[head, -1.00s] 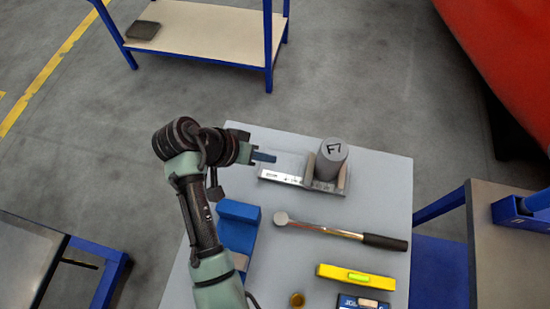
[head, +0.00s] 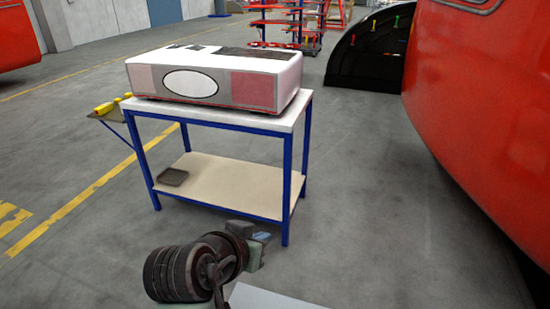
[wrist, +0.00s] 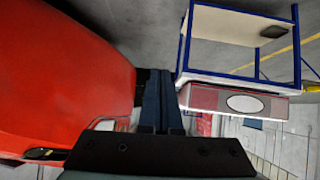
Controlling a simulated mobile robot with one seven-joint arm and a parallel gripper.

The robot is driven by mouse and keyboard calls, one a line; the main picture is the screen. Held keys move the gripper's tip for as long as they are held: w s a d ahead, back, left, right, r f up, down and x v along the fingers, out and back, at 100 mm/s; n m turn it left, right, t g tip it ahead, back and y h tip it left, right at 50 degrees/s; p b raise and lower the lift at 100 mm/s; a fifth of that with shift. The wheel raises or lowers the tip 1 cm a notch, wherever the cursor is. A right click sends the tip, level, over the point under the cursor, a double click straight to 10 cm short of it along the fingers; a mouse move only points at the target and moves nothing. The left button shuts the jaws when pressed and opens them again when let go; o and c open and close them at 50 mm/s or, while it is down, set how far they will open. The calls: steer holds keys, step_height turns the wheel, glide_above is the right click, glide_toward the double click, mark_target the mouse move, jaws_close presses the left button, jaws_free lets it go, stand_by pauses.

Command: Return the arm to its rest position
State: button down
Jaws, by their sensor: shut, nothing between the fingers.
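My gripper (head: 262,238) shows at the bottom middle of the head view, in front of the dark wrist joint of my arm. In the wrist view its two blue fingers (wrist: 160,76) lie side by side, shut, with nothing held. The rest of my arm is mostly below the head view's edge.
A light grey tabletop (head: 268,298) shows only as a corner below my gripper. A blue-framed table (head: 147,106) ahead bears a white and grey box (head: 255,88), with a dark tray (head: 173,177) on its lower shelf. A red train nose (head: 455,90) stands right. Grey floor lies between.

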step_height(320, 180, up, 27)
steer(key=d+n+t+y, duration=0.2)
steer(key=t, duration=0.8)
steer(key=s+r+n+t+y, duration=0.1)
steer(key=s+r+t, duration=0.6)
steer(key=s+r, duration=0.7)
step_height(320, 180, up, 3)
steer(key=shift+s+d+f+n+t+y, duration=0.1)
steer(key=shift+s+d+n+t+y, duration=0.1)
steer(key=shift+d+n+t+y, duration=0.25)
steer(key=shift+a, duration=0.1)
